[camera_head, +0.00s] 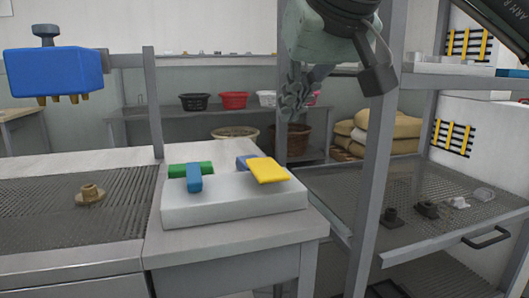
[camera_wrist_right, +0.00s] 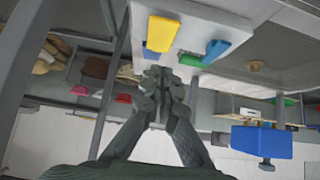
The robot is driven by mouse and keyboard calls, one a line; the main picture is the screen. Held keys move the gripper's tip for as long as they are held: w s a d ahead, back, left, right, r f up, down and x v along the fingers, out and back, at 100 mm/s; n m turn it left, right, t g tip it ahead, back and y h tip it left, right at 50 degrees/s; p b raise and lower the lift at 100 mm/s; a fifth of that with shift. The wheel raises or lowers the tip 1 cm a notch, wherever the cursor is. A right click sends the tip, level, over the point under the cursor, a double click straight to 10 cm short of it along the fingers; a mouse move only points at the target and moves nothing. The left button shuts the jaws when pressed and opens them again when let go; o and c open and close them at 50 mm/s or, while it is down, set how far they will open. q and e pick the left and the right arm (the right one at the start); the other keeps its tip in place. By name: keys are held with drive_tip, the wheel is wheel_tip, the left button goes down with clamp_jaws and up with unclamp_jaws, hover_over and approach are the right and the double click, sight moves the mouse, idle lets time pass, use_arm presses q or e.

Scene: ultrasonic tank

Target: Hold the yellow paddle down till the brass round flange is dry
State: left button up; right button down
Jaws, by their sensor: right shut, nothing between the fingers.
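The yellow paddle (camera_head: 267,170) sits at the right end of a white control block (camera_head: 235,208) on the bench; it also shows in the right wrist view (camera_wrist_right: 161,34). The brass round flange (camera_head: 90,194) stands on the dark mesh grate at the left, below a blue box with brass nozzles (camera_head: 54,72). I cannot tell if the flange is wet. My right gripper (camera_head: 294,103) is shut and empty, above and behind the paddle, apart from it. In the right wrist view its fingers (camera_wrist_right: 158,75) are together. My left gripper is not in view.
A blue paddle (camera_head: 194,178) and a green part (camera_head: 188,169) are on the same block, left of the yellow paddle. A grey post (camera_head: 378,165) stands right of the bench. A mesh shelf (camera_head: 440,200) there holds several small fittings. Bins and sacks (camera_head: 390,132) are behind.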

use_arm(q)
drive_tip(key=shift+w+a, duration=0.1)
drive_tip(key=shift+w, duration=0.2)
use_arm(e)
drive_tip(key=shift+w, duration=0.25)
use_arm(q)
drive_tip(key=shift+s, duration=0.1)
use_arm(e)
drive_tip(key=shift+s, duration=0.1)
hover_over(269, 171)
drive_tip(key=s, duration=0.2)
drive_tip(key=f, duration=0.7)
drive_tip(key=shift+s+d+f, duration=0.15)
drive_tip(key=shift+d+f, duration=0.1)
drive_tip(key=shift+d, duration=0.15)
wheel_tip(269, 171, down, 2)
drive_tip(key=shift+s+f, duration=0.1)
drive_tip(key=shift+f, duration=0.1)
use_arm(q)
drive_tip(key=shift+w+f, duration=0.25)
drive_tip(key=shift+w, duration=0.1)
use_arm(e)
drive_tip(key=shift+f, duration=0.55)
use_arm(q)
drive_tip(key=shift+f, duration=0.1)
